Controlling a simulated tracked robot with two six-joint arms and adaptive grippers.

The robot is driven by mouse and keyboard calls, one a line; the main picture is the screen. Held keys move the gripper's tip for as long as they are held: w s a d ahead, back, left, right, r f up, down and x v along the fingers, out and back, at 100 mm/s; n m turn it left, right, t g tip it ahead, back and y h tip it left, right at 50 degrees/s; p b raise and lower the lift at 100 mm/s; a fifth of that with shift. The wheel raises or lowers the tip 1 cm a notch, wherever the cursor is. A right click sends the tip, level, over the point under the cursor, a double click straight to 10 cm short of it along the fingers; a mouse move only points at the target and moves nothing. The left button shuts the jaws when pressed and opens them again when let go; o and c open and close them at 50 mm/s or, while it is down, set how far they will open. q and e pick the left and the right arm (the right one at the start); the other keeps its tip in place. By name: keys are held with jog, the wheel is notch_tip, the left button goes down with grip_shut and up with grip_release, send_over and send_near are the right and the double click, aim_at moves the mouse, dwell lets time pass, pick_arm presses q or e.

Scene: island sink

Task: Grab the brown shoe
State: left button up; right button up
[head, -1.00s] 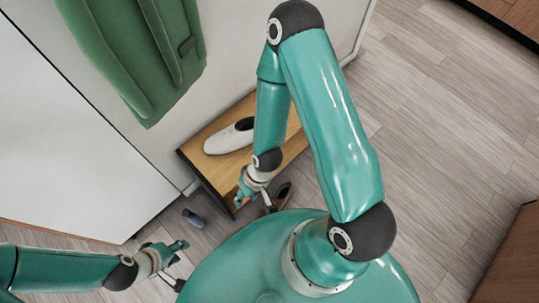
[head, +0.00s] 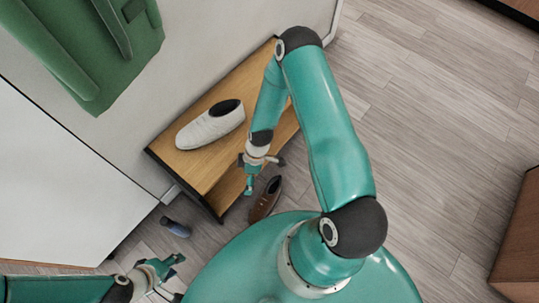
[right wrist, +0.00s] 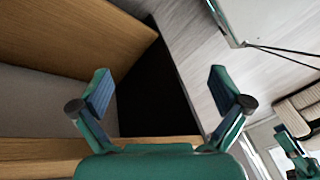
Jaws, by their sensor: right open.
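The brown shoe (head: 265,199) lies on the floor beside the front edge of the wooden bench, just beyond my green base in the head view. My right gripper (head: 263,173) is open and empty above it, near the bench edge. In the right wrist view, the fingers of this gripper (right wrist: 162,92) are spread wide with nothing between them, and I cannot make out the brown shoe there. My left gripper (head: 168,277) is low at the left in the head view, well apart from the shoe. Its fingers look spread and empty.
A white shoe (head: 211,126) sits on the wooden bench (head: 181,160). A grey-blue object (head: 175,227) lies on the floor left of the bench. A green garment (head: 75,40) hangs on the wall.

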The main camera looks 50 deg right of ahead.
jog(key=d+f+n+b, duration=0.3)
jog(key=d+f, duration=0.1)
jog(key=f, duration=0.3)
jog(key=d+f+n+b, duration=0.4)
jog(key=f, duration=0.2)
jog(key=d+f+n+b, duration=0.3)
jog(key=d+f+b, duration=0.1)
jog(key=f, duration=0.3)
jog(key=shift+s+d+f+n+g+y, duration=0.3)
jog(key=shift+d, duration=0.2)
jog(key=shift+f+b, duration=0.3)
jog(key=shift+f, duration=0.05)
jog(key=b+x, duration=0.2)
jog(key=x, duration=0.8)
jog(key=shift+s+f+b, duration=0.1)
jog(key=shift+f+b, duration=0.1)
jog(key=shift+b, duration=0.15)
jog(key=shift+d+b+x, duration=0.15)
jog(key=shift+b+x, duration=0.35)
jog(key=shift+x, duration=0.85)
jog(key=shift+d+b+x, duration=0.15)
jog(key=shift+b+x, duration=0.35)
jog(key=shift+x, duration=0.8)
pick_arm(q)
notch_tip(320, 180, down, 19)
pick_arm(e)
jog(key=shift+s+f, duration=0.1)
jog(key=shift+s, duration=0.05)
jog(key=shift+c, duration=0.3)
jog(key=c, duration=1.1)
